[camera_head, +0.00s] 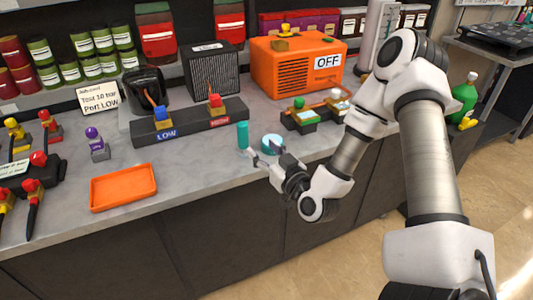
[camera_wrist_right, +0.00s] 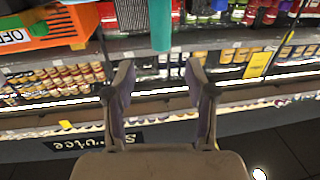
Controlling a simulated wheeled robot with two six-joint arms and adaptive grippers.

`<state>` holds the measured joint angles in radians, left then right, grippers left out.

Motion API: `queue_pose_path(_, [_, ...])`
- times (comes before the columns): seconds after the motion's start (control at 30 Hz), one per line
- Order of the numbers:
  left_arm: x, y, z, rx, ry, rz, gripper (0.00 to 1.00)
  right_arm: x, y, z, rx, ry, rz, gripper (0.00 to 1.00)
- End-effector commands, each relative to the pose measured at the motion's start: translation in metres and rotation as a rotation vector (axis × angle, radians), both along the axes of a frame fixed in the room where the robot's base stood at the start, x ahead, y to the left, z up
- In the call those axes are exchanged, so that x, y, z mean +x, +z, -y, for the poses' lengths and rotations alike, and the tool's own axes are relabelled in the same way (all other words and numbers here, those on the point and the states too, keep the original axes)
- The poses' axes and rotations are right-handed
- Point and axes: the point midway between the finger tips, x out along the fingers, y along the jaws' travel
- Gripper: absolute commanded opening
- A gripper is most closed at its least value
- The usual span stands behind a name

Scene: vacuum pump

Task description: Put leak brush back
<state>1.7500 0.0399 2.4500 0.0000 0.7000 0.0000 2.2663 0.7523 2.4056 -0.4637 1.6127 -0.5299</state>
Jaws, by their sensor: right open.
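A teal cylinder (camera_head: 242,135), which looks like the leak brush's handle, is upright at the bench's front edge; I see no bristles. My right gripper (camera_head: 262,153) is open and empty, at the bench's front edge close to both. In the right wrist view, a teal cylinder (camera_wrist_right: 161,25) shows beyond the spread fingertips (camera_wrist_right: 159,72), apart from them, and nothing is between the fingers. My left gripper is not in view.
An orange tray (camera_head: 124,204) lies at front left. A dark rail with the LOW block (camera_head: 164,122) and a red-topped block (camera_head: 215,106) stands behind the cylinder. The orange pump (camera_head: 280,72) is at the back. Small green-topped parts (camera_head: 299,118) sit right. Bench between tray and cylinder is clear.

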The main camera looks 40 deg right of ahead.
Motion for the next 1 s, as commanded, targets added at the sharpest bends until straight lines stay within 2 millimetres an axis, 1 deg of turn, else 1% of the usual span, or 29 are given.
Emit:
queue_pose_path(0.03, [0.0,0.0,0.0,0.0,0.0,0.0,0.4,-0.007,0.0,0.0,0.003,-0.001,-0.001,0.56])
queue_pose_path(0.1, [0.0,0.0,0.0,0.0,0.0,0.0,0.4,-0.012,-0.003,-0.003,0.003,0.005,-0.011,0.56])
queue_pose_path(0.17, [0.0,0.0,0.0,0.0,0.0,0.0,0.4,-0.014,-0.016,-0.012,0.004,0.029,-0.061,0.56])
queue_pose_path(0.23, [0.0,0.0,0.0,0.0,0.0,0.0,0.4,-0.018,-0.05,-0.031,0.015,0.082,-0.194,0.56])
queue_pose_path(0.27, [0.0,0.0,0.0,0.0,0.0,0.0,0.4,-0.022,-0.072,-0.042,0.023,0.11,-0.278,0.56])
queue_pose_path(0.3, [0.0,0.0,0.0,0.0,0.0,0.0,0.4,-0.033,-0.105,-0.058,0.037,0.146,-0.409,0.56])
queue_pose_path(0.33, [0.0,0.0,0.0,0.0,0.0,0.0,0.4,-0.046,-0.133,-0.07,0.048,0.17,-0.522,0.56])
queue_pose_path(0.37, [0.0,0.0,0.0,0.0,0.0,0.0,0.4,-0.062,-0.16,-0.082,0.062,0.187,-0.64,0.56])
queue_pose_path(0.4, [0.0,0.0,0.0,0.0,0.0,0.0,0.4,-0.088,-0.195,-0.096,0.079,0.199,-0.801,0.56])
queue_pose_path(0.43, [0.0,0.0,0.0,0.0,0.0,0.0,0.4,-0.11,-0.219,-0.104,0.089,0.2,-0.919,0.56])
queue_pose_path(0.47, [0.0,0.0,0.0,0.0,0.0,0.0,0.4,-0.134,-0.239,-0.111,0.098,0.194,-1.032,0.56])
queue_pose_path(0.5, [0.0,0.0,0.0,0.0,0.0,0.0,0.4,-0.166,-0.262,-0.118,0.108,0.176,-1.171,0.56])
queue_pose_path(0.57, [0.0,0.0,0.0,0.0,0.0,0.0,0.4,-0.209,-0.285,-0.125,0.114,0.14,-1.345,0.56])
queue_pose_path(0.6, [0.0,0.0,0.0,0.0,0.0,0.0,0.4,-0.232,-0.294,-0.128,0.116,0.113,-1.434,0.56])
queue_pose_path(0.63, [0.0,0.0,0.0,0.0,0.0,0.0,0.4,-0.245,-0.298,-0.129,0.116,0.095,-1.485,0.56])
queue_pose_path(0.7, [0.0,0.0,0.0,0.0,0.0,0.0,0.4,-0.265,-0.304,-0.13,0.117,0.066,-1.557,0.56])
queue_pose_path(0.77, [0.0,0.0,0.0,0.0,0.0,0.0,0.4,-0.271,-0.305,-0.131,0.119,0.055,-1.577,0.56])
queue_pose_path(0.93, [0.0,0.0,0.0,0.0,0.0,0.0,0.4,-0.27,-0.305,-0.13,0.12,0.055,-1.575,0.56])
queue_pose_path(0.97, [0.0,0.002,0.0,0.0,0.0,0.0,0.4,-0.27,-0.303,-0.13,0.119,0.055,-1.574,0.56])
queue_pose_path(1.0, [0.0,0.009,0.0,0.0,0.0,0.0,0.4,-0.269,-0.295,-0.13,0.119,0.056,-1.574,0.56])
